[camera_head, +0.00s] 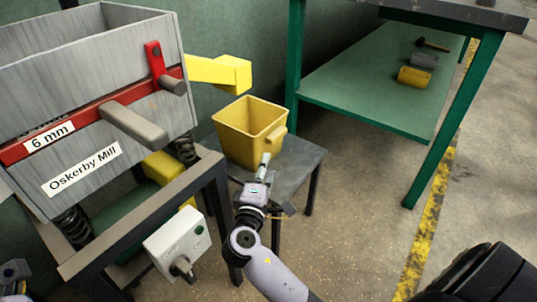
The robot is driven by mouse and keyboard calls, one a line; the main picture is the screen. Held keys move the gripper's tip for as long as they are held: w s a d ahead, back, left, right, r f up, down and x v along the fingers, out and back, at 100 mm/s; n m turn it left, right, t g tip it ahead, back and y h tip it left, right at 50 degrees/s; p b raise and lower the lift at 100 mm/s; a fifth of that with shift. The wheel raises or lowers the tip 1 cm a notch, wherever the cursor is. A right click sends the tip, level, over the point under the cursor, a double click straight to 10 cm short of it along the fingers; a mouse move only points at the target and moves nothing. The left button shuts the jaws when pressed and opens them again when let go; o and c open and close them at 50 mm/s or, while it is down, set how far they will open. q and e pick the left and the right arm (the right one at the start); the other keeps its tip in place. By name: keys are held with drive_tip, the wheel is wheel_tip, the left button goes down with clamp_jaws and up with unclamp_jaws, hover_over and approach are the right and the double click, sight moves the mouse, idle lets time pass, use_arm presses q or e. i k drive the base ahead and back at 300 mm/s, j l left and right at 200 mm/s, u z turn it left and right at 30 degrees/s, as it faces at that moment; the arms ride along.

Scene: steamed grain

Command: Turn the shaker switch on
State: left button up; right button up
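The shaker is a grey metal box machine (60,105) on a stand at the left, labelled "6 mm" and "Oskerby Mill". A white switch box (165,240) with a dark turning knob (182,267) and a small green round part (198,230) is below it, at the stand's front right. The lettering by the knob is too small to read surely. My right gripper (265,160) is up and to the right of the switch box, apart from it, in front of a yellow bin. Its fingers look narrow and their gap cannot be made out.
The yellow bin (235,140) stands on a small grey table (300,158) under the yellow spout (225,73). The floor right of the small table is clear.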

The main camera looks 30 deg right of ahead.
sight(180, 266)
drive_tip(key=k, duration=1)
